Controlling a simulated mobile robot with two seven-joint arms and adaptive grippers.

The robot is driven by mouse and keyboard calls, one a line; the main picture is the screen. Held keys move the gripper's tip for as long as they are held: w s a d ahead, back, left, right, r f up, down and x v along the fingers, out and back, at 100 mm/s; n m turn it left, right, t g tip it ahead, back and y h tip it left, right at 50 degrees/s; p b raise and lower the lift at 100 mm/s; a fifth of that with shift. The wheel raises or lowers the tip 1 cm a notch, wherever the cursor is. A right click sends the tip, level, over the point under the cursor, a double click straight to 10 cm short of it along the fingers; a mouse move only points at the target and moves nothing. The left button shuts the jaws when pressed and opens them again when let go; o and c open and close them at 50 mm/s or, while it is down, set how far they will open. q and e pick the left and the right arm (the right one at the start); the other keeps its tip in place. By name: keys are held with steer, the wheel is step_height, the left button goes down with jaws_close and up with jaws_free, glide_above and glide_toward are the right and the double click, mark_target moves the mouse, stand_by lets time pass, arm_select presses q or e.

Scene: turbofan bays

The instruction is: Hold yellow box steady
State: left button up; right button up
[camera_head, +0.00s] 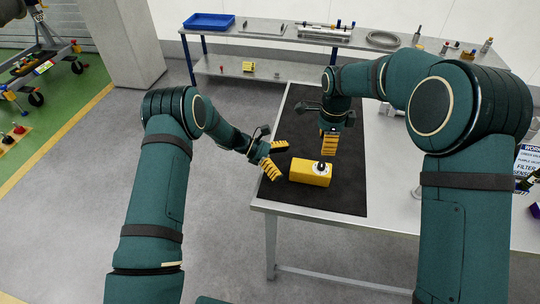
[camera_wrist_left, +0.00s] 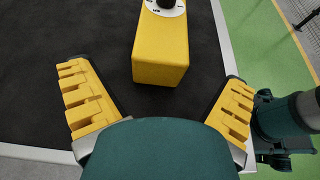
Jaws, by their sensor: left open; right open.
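The yellow box (camera_head: 310,174) lies on the black mat (camera_head: 340,200) near the front left of the table. A round white dial with a black knob sits on its top. My left gripper (camera_head: 275,160) is open just left of the box, with its yellow ribbed fingers apart. In the left wrist view the box (camera_wrist_left: 161,52) stands ahead of the open left fingers (camera_wrist_left: 160,108), between their lines and apart from both. My right gripper (camera_head: 329,144) points down above the mat, just behind the box. Its fingers look close together from this angle, and no object shows in them.
The metal table (camera_head: 390,205) has bare room right of the mat. A back bench (camera_head: 270,38) holds a blue tray (camera_head: 209,22), a grey ring (camera_head: 383,39) and several small parts. A sign (camera_head: 527,165) stands at the right edge.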

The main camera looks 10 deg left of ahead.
mark_target(298, 168)
arm_select(q)
steer(key=shift+x, duration=2.5)
steer(key=c, duration=1.4)
steer(key=shift+o, duration=0.2)
steer(key=shift+r, duration=0.1)
arm_select(e)
steer(key=shift+o, duration=1)
step_height(298, 168, down, 10)
steer(key=m, duration=0.3)
steer(key=shift+a+m, duration=0.15)
steer(key=shift+m, duration=0.25)
jaws_close()
